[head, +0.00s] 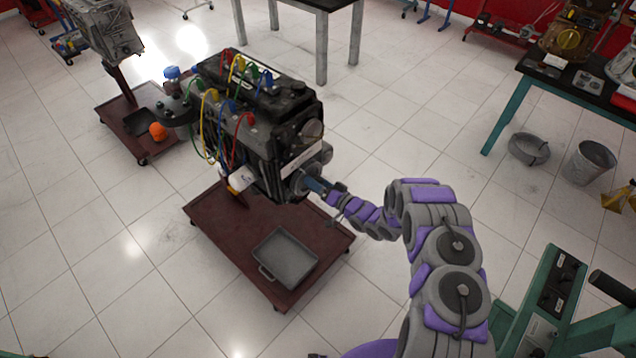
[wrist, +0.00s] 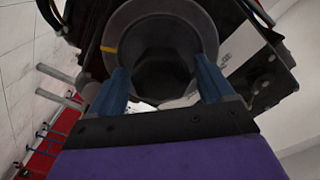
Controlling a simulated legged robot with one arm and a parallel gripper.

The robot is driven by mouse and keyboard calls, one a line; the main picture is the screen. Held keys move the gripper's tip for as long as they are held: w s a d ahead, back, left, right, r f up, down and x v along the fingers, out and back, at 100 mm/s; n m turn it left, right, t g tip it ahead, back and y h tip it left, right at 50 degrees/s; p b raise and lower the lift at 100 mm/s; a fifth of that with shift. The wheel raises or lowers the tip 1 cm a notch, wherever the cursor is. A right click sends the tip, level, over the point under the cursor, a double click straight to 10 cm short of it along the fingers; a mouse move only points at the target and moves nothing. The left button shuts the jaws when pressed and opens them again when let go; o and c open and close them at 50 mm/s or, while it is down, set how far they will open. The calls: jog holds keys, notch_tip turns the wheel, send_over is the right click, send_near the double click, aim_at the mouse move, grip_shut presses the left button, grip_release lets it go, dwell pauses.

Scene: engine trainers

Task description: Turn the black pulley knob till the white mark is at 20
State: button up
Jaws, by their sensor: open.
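The black pulley knob (wrist: 160,62) fills the upper middle of the wrist view, inside a grey round pulley ring (wrist: 122,22). A yellow mark shows on the ring's left side (wrist: 108,49). I see no white mark and can read no numbers. My gripper (wrist: 163,72) is open, with one blue finger on each side of the knob's lower part; I cannot tell whether they touch it. In the head view my gripper (head: 314,184) is at the pulley (head: 298,180) on the engine's lower right end, largely covering the knob.
The engine (head: 255,120) stands over a dark red wheeled base (head: 225,235) bearing a grey tray (head: 285,257). A white label (head: 303,157) is above the pulley. A second engine stand (head: 125,100) is behind left.

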jog(key=v, duration=1.7)
jog(key=shift+d+p, duration=0.2)
jog(key=shift+p, duration=0.1)
jog(key=shift+s+f, duration=0.1)
jog(key=shift+f, duration=0.05)
